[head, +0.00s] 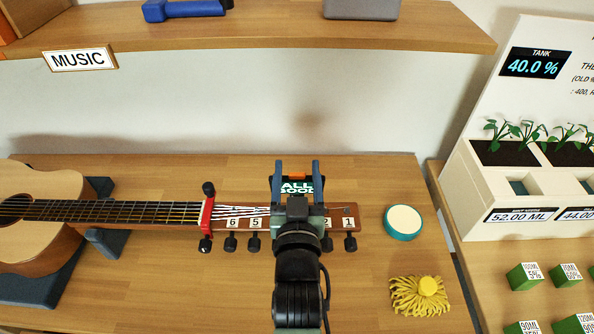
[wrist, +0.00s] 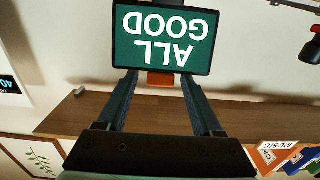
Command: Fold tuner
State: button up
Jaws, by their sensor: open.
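The tuner (head: 297,187) is at the guitar's headstock (head: 340,211), with its dark screen reading "ALL GOOD". In the wrist view the tuner's screen (wrist: 165,40) appears upside down, face towards the camera, above a small orange part (wrist: 160,80). My gripper (head: 296,168) is open, with one finger on each side of the tuner. In the wrist view my gripper's fingertips (wrist: 158,76) reach the screen's lower edge; I cannot tell whether they touch it. My gripper and wrist hide the tuner's lower part and the middle of the headstock.
The guitar (head: 30,205) lies on the wooden bench on dark supports (head: 108,242). A round teal-rimmed tin (head: 403,222) and a yellow tasselled item (head: 420,295) lie right of the headstock. A shelf (head: 270,30) overhangs behind. Planters (head: 510,185) stand on the right-hand table.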

grip_shut()
dwell(0.4)
dwell(1.1)
